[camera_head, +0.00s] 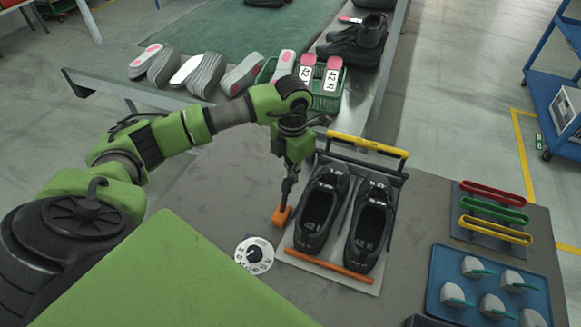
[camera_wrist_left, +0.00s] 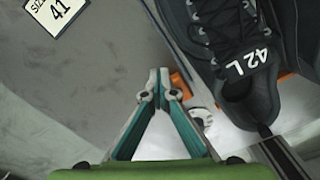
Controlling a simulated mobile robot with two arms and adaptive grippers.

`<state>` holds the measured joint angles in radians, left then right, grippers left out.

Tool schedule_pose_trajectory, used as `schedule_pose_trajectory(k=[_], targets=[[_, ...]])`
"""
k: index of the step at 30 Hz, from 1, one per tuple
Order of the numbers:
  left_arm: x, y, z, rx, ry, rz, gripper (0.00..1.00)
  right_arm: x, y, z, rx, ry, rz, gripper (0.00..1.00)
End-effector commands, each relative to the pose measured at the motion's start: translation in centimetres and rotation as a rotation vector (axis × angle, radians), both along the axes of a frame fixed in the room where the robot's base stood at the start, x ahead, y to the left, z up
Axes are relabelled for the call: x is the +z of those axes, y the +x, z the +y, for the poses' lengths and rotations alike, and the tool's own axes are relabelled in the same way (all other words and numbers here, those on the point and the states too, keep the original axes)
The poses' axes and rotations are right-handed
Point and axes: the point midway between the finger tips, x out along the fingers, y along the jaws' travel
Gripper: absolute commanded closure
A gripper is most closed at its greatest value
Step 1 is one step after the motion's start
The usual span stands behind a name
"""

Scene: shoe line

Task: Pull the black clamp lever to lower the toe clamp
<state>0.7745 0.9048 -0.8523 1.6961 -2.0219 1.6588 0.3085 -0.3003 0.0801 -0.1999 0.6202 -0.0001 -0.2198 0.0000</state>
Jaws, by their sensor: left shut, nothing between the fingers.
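Two black shoes stand side by side on a pale plate, a left shoe (camera_head: 322,205) and a right shoe (camera_head: 371,222). The left shoe (camera_wrist_left: 235,70), marked 42 L, also shows in the left wrist view. The toe clamp (camera_head: 366,145), a yellow bar on a dark frame, stands at their far end. My left gripper (camera_head: 287,198) is low beside the left shoe, close to an orange block (camera_head: 281,216). In the left wrist view the gripper (camera_wrist_left: 160,76) has its fingertips together with nothing between them. I cannot clearly make out the black clamp lever. My right gripper is not seen.
A white dial (camera_head: 254,255) lies left of the plate. An orange bar (camera_head: 329,266) crosses the plate's near edge. Coloured handles (camera_head: 494,212) and a blue tray (camera_head: 436,285) stand at the right. A green basket (camera_head: 325,101) with shoe soles stands behind.

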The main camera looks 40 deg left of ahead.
Motion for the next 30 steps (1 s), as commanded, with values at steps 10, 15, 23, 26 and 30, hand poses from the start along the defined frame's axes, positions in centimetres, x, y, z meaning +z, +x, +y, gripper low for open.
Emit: schedule_pose_trajectory(k=[10,15,23,26,30], targets=[[-0.2,-2.0,-0.3,0.000,0.004,0.008,1.00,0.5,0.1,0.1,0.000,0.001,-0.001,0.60],[-0.1,-2.8,-0.5,0.000,0.003,0.007,1.00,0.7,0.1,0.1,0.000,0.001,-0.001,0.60],[-0.1,-4.0,-0.8,0.000,0.004,0.005,1.00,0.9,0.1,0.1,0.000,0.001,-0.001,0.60],[-0.1,-4.5,-0.9,0.000,0.004,0.005,1.00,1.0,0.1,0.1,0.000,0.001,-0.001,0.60],[-0.1,-5.2,-1.1,0.000,0.003,0.005,1.00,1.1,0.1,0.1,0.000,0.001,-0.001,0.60]])
